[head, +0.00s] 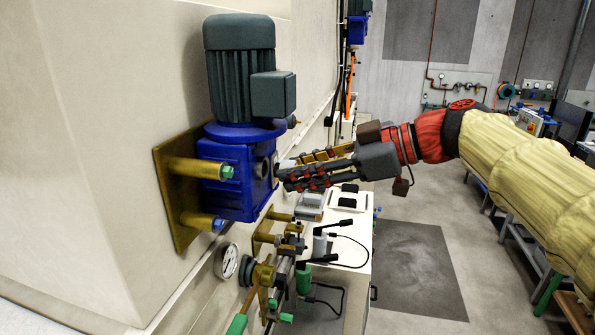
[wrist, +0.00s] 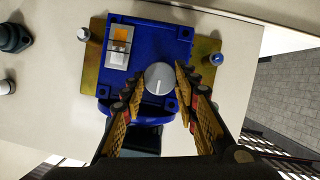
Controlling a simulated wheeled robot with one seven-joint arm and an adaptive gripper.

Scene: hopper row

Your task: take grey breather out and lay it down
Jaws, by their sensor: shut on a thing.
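The grey breather (wrist: 159,78) is a round grey cap with a pale line across its face, seen in the wrist view in front of the blue gear housing (wrist: 170,38). My gripper (wrist: 160,84) has a finger on each side of it and is shut on it. In the head view my gripper (head: 279,173) reaches in from the right, its tips close to the right face of the blue housing (head: 232,190). A round grey collar (head: 262,168) shows on that face. The fingers mostly hide the breather there, and I cannot tell whether it is still seated.
A dark grey motor (head: 240,70) stands on top of the housing, which is fixed to a brass plate (head: 172,190) on the wall. Below are a white bench (head: 350,245) with small items, a gauge (head: 227,261) and valves with green handles. Open floor (head: 420,270) lies right of the bench.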

